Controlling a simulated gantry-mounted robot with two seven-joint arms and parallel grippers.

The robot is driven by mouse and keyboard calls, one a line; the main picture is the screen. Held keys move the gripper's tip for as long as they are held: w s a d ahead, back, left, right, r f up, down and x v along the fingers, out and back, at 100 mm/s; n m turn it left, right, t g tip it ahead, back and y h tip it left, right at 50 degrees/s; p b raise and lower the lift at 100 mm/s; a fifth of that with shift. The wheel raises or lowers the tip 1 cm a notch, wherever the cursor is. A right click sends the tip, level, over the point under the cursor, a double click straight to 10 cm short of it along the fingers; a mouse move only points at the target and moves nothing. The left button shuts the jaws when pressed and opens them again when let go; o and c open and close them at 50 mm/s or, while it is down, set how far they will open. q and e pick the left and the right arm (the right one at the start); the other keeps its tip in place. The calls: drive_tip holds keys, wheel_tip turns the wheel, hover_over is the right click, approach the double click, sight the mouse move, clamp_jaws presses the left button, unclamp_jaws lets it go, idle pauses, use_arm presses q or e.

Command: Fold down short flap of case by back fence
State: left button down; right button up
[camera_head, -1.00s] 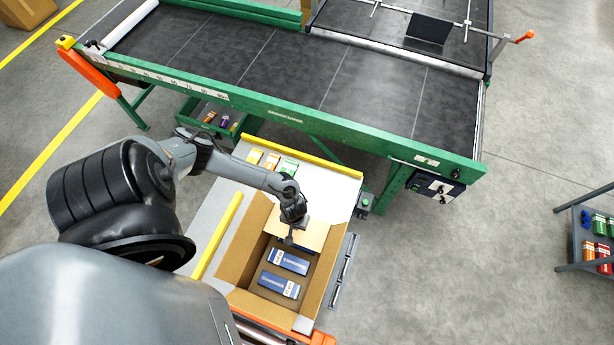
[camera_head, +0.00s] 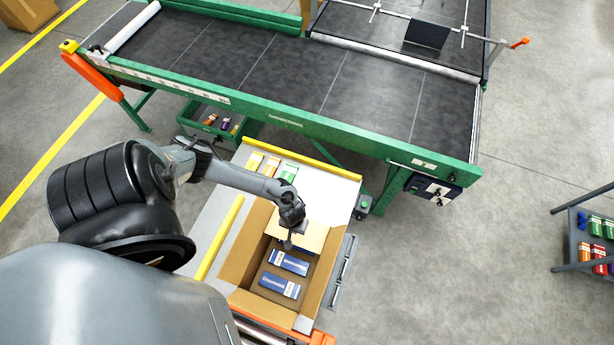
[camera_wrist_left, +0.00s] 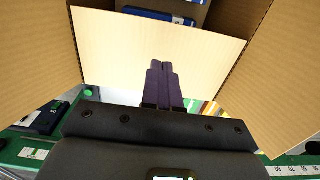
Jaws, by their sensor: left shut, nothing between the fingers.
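The open cardboard case (camera_head: 240,262) stands on the work table with blue cartons (camera_head: 289,262) inside. Its short flap (camera_head: 311,237) by the yellow back fence (camera_head: 300,157) leans inward over the case's back end. In the left wrist view this flap (camera_wrist_left: 105,55) is a broad pale panel, with a blue carton (camera_wrist_left: 155,17) beyond its edge. My left gripper (camera_head: 288,243) is shut and empty at the flap. Its dark fingers (camera_wrist_left: 161,68) overlap the panel in the wrist view; whether they touch it I cannot tell. My right gripper is not in view.
Several small coloured packs (camera_head: 271,166) lie on the table behind the case. A yellow side rail (camera_head: 218,236) runs left of it. The green-framed conveyor (camera_head: 290,118) crosses behind. A shelf cart (camera_head: 580,245) stands far right, with clear floor between.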

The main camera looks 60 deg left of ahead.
use_arm(q)
wheel_tip(320, 180, up, 6)
drive_tip(key=shift+f, duration=0.15)
idle(0.3)
idle(0.7)
